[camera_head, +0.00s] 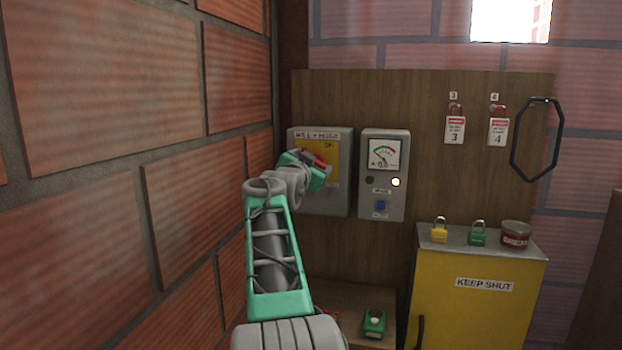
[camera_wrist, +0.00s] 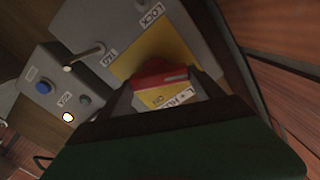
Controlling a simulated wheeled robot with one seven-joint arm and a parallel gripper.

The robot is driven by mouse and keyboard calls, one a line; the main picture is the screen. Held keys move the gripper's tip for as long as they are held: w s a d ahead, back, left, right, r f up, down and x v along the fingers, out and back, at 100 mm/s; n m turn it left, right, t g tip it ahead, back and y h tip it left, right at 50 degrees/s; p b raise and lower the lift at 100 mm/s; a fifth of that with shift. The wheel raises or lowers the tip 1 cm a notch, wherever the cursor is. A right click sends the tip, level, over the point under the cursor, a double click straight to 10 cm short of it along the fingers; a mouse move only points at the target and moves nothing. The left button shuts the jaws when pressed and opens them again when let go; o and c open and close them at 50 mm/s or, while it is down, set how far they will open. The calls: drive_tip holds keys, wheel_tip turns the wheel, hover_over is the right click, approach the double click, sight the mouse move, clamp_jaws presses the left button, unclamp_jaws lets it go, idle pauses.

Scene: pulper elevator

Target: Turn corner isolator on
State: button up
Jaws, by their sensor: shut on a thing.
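The corner isolator is a grey box (camera_head: 334,203) with a yellow plate (camera_head: 331,148) and a red handle (camera_head: 320,161), at the left end of the wooden board in the corner. My gripper (camera_head: 317,173) reaches it from the left front and covers part of the plate and handle. In the wrist view the red handle (camera_wrist: 160,76) lies between the two fingers of my gripper (camera_wrist: 163,92), which is shut on it. The yellow plate (camera_wrist: 155,50) shows around the handle. Some lettering is partly hidden, so I cannot tell the handle's exact setting.
A grey meter box (camera_head: 384,175) with a lit lamp and blue button stands close right of the isolator. A brick wall (camera_head: 95,175) is close on the left. A yellow cabinet (camera_head: 475,310) carries padlocks and a red tin (camera_head: 515,235). Red tagged locks hang on the board.

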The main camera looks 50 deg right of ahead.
drive_tip(key=shift+s+d+f+m+b, duration=0.1)
drive_tip(key=shift+s+m+b, duration=0.05)
drive_tip(key=shift+m+b, duration=2.6)
drive_tip(key=shift+s+d+f+m+b, duration=0.15)
drive_tip(key=shift+m+b, duration=1.65)
drive_tip(key=shift+m, duration=1.85)
drive_tip(key=shift+a+r, duration=0.1)
drive_tip(key=o, duration=1.4)
drive_tip(key=shift+c, duration=0.2)
drive_tip(key=b+v, duration=0.2)
drive_tip(key=v, duration=0.5)
drive_tip(key=shift+s+a+b, duration=0.2)
drive_tip(key=shift+a+b, duration=0.1)
drive_tip(key=shift+a, duration=0.1)
